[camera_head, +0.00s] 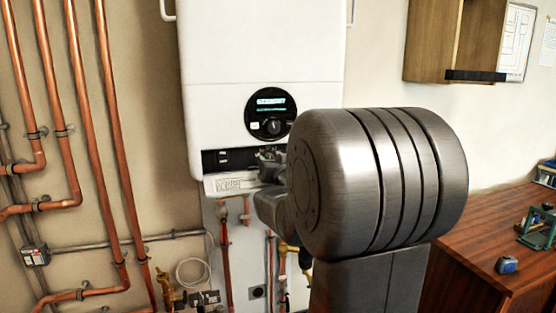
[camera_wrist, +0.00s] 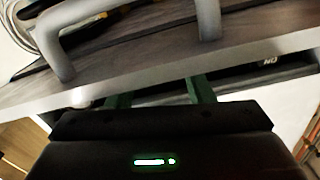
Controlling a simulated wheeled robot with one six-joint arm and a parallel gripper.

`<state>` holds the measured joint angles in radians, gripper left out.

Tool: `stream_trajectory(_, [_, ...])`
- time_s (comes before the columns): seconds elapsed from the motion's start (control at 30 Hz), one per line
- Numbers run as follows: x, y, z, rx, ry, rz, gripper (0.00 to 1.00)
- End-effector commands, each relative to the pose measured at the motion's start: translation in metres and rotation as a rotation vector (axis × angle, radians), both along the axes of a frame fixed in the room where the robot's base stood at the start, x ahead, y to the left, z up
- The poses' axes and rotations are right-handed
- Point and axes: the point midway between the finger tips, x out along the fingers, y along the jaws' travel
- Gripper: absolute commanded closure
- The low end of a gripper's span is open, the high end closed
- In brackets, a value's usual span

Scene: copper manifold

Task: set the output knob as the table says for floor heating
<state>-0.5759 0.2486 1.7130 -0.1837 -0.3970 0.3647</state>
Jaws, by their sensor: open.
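The white boiler (camera_head: 262,50) hangs on the wall, with a round black control panel on its front. A lit display (camera_head: 271,103) sits at the panel's top, and a dark round knob (camera_head: 273,127) sits below it. The knob's setting is too small to read. A white printed plate (camera_head: 234,184) is under the boiler's dark lower strip (camera_head: 223,158); its text is unreadable. My gripper (camera_head: 270,163) is at that strip, below and apart from the knob, partly hidden by my arm. In the wrist view its green fingers (camera_wrist: 160,91) stand apart, with nothing visible between them.
Copper pipes (camera_head: 75,110) run down the left wall, and more pipes and valves hang below the boiler. A wooden bench (camera_head: 490,235) stands at right with small items on it. A wooden cabinet (camera_head: 432,42) and a posted sheet (camera_head: 516,40) are on the wall above.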

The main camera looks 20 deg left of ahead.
Motion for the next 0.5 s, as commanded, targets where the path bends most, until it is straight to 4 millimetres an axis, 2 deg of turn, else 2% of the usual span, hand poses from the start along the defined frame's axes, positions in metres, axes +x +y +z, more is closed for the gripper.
stream_trajectory(0.2, [0.0104,0.0077,-0.0005,0.000,0.001,0.000,0.52])
stream_trajectory(0.47, [0.0110,0.0082,-0.0005,0.001,0.001,0.000,0.52])
stream_trajectory(0.5, [0.0110,0.0080,-0.0005,0.001,0.001,-0.001,0.58])
